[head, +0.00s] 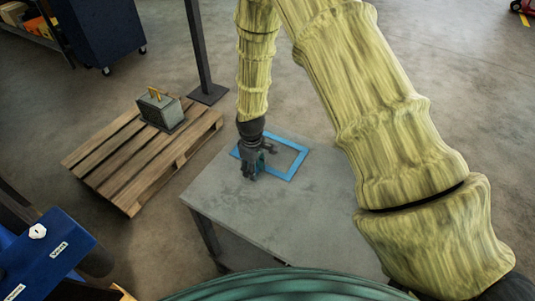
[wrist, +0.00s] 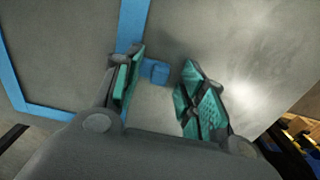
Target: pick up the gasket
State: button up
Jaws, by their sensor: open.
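The gasket is a flat blue rectangular frame (head: 297,166) lying on the grey table (head: 265,215) near its far edge. My gripper (head: 251,174) points down at the left part of the gasket and hides some of it. In the wrist view, my gripper (wrist: 164,66) is open, with green pads on both fingers. A side strip of the gasket (wrist: 133,22) runs down behind the left finger. A small blue tab (wrist: 155,72) shows between the fingers, with nothing visibly clamped. I cannot tell whether a finger touches the gasket.
A wooden pallet (head: 115,165) on the floor left of the table carries a grey box with a yellow top part (head: 160,112). A dark post (head: 198,45) stands behind. A blue unit (head: 48,255) is at lower left. The table's front is clear.

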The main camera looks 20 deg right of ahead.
jog(key=shift+c, duration=0.2)
grip_shut()
jog(key=shift+r, duration=0.1)
